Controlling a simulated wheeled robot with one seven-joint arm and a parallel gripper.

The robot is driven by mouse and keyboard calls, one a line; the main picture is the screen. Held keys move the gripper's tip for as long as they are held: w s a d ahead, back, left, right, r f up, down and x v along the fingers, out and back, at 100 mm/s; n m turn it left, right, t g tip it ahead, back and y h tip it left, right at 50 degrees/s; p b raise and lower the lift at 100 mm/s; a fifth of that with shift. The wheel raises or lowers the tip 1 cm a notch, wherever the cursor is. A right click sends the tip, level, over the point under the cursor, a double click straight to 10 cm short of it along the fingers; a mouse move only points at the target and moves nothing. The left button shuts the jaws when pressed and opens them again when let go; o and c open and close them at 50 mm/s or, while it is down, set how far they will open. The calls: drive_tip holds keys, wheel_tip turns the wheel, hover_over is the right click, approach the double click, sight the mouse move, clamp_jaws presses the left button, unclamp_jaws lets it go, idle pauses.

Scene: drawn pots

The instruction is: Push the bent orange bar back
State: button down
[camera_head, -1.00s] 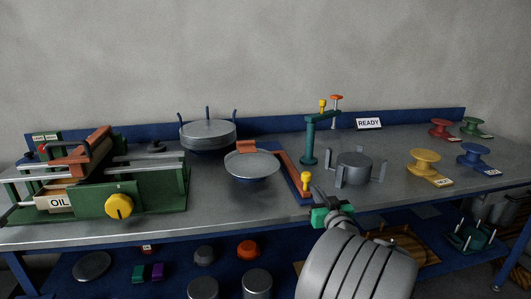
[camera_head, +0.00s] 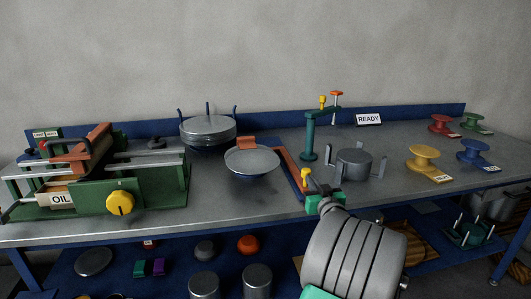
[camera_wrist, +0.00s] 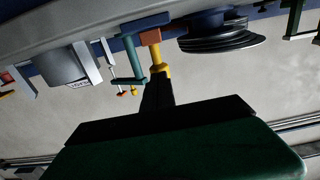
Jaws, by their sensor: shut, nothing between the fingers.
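The bent orange bar (camera_head: 289,168) lies along a blue base at the middle of the bench, running from beside the round grey pan toward the front edge. A yellow knob (camera_head: 305,176) stands at its near end. In the wrist view the yellow knob (camera_wrist: 160,68) and an orange end (camera_wrist: 151,37) of the bar show just beyond my fingers. My gripper (camera_head: 312,193) is shut and empty, at the front side of the knob; it also shows in the wrist view (camera_wrist: 157,84). I cannot tell whether the fingertips touch the knob.
The grey pan (camera_head: 252,160) sits left of the bar. A teal post (camera_head: 309,137) and a grey pronged holder (camera_head: 353,164) stand to the right. A green machine with a yellow dial (camera_head: 120,202) is at the left. Coloured spools stand at the far right.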

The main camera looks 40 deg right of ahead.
sight(304, 169)
drive_tip(key=shift+b+x, duration=0.7)
drive_tip(key=shift+x, duration=3.4)
drive_tip(key=b+v, duration=0.7)
drive_tip(key=v, duration=0.5)
drive_tip(key=shift+a, duration=0.1)
